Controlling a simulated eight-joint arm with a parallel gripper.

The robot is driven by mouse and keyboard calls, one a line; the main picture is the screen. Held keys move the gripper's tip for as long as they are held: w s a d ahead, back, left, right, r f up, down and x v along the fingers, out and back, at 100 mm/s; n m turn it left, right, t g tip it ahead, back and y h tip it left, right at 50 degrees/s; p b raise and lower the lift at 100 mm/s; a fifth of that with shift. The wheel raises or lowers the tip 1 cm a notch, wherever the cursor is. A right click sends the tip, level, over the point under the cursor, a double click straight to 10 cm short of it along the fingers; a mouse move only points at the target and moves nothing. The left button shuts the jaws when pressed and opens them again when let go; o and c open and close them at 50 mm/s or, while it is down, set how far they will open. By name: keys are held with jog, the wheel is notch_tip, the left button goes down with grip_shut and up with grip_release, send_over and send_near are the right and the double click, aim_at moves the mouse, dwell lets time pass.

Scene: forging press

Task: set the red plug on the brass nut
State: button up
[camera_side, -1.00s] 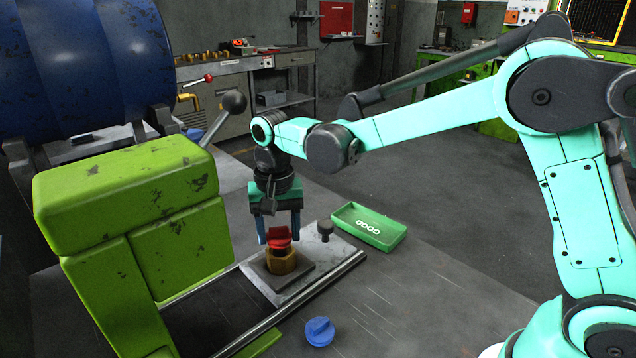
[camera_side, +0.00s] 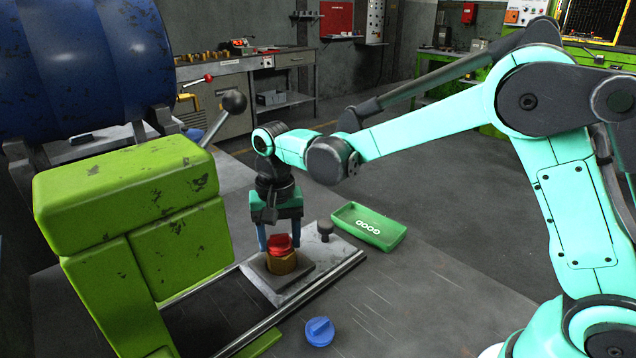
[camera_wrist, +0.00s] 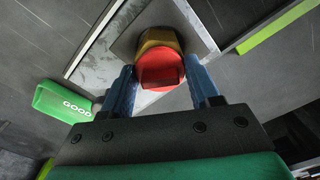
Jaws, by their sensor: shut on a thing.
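The red plug (camera_side: 281,242) is between the blue fingers of my gripper (camera_side: 280,246), directly over the brass nut (camera_side: 281,263). In the side view the plug appears to touch the top of the nut. The nut sits on a dark square block on the grey plate. In the wrist view the red plug (camera_wrist: 160,70) covers much of the brass nut (camera_wrist: 157,37), whose far edge shows behind it. My gripper (camera_wrist: 162,85) is shut on the plug, with a finger on each side. The exact contact between plug and nut is hidden.
A green tray marked GOOD (camera_side: 368,226) lies right of the plate (camera_side: 312,254). A dark knob (camera_side: 325,230) stands on the plate. A blue plug (camera_side: 319,331) lies on the table in front. The green press (camera_side: 130,235) stands close on the left, with a lever above.

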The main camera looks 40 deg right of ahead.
jog(key=o, duration=0.8)
jog(key=shift+r, duration=4.95)
